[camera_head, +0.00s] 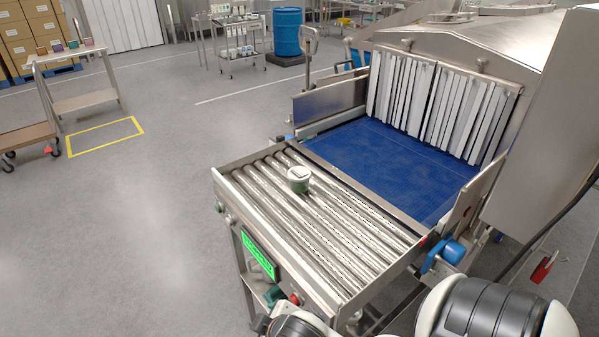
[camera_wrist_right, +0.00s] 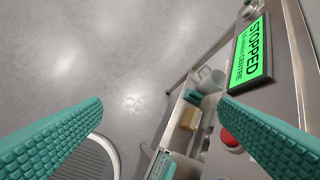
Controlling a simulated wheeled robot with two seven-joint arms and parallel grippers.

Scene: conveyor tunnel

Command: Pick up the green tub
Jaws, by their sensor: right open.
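The green tub (camera_head: 299,181) is small and round, with a pale top and a green side. It stands upright on the metal roller conveyor (camera_head: 335,238), near its far left part. My right gripper is at the bottom of the head view, mostly hidden there, low by the conveyor's front side and well apart from the tub. In the right wrist view its two teal ribbed fingers (camera_wrist_right: 161,105) are spread wide with nothing between them. The tub does not show in the right wrist view. My left gripper is not in view.
A green-lit panel (camera_head: 259,255) reading "STOPPED" is on the conveyor's front side; a red button (camera_wrist_right: 229,138) is close to my right finger. Below is a shelf with small items (camera_wrist_right: 191,117). A blue belt (camera_head: 395,165) leads to strip curtains (camera_head: 440,105).

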